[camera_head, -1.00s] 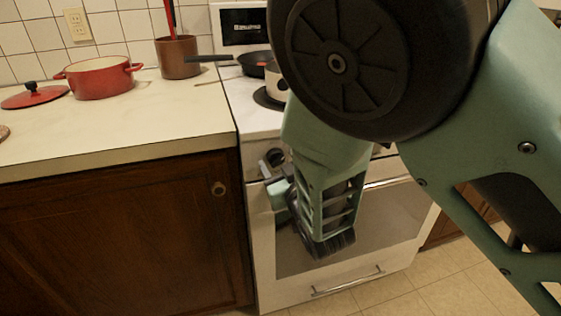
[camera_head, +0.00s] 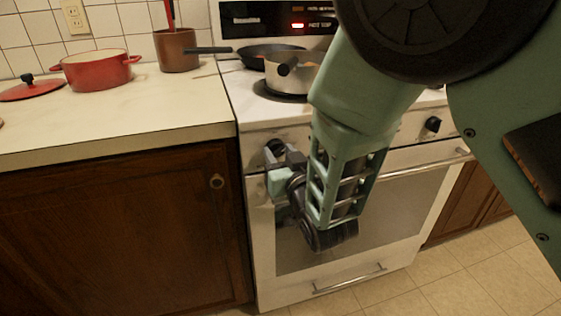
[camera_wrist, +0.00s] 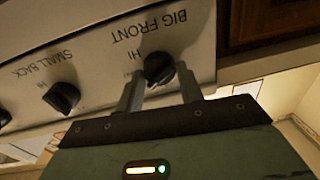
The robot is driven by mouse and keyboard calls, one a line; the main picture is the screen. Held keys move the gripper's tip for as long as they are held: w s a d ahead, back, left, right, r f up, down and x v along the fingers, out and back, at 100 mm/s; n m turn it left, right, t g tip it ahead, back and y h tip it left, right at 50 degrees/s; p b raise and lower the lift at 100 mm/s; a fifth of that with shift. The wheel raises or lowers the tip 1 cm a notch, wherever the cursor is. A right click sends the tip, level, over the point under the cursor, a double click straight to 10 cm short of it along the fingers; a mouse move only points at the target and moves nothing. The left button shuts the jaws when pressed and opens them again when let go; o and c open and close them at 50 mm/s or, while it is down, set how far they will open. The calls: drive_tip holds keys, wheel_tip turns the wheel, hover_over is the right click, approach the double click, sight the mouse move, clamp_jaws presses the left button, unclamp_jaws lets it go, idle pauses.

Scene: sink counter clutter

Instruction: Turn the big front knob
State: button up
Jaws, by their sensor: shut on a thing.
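The big front knob (camera_wrist: 158,68) is a black knob on the white stove's control panel. In the wrist view it sits at the label "BIG FRONT", with "HI" beside it, both upside down. My gripper (camera_wrist: 160,78) has one finger on each side of this knob and is shut on it. In the head view the knob (camera_head: 274,148) is at the left end of the panel, and my gripper (camera_head: 280,158) reaches it from the front. The fingertips are small and partly hidden there.
The "SMALL BACK" knob (camera_wrist: 62,97) is beside the held knob. A black pan (camera_head: 262,54) and a metal pot (camera_head: 288,74) stand on the stovetop. The oven handle (camera_head: 425,167) runs below the panel. A red pot (camera_head: 95,72) is on the counter (camera_head: 130,112).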

drive_tip(key=m+b, duration=0.4)
drive_tip(key=shift+d+f+m+b, duration=0.1)
drive_tip(key=shift+f+m+b, duration=0.2)
drive_tip(key=shift+b, duration=0.1)
drive_tip(key=m+b, duration=0.2)
drive_tip(key=b, duration=0.1)
drive_tip(key=shift+r+m, duration=0.15)
drive_tip(key=shift+m, duration=0.25)
drive_tip(key=shift+r, duration=0.1)
drive_tip(key=o, duration=1)
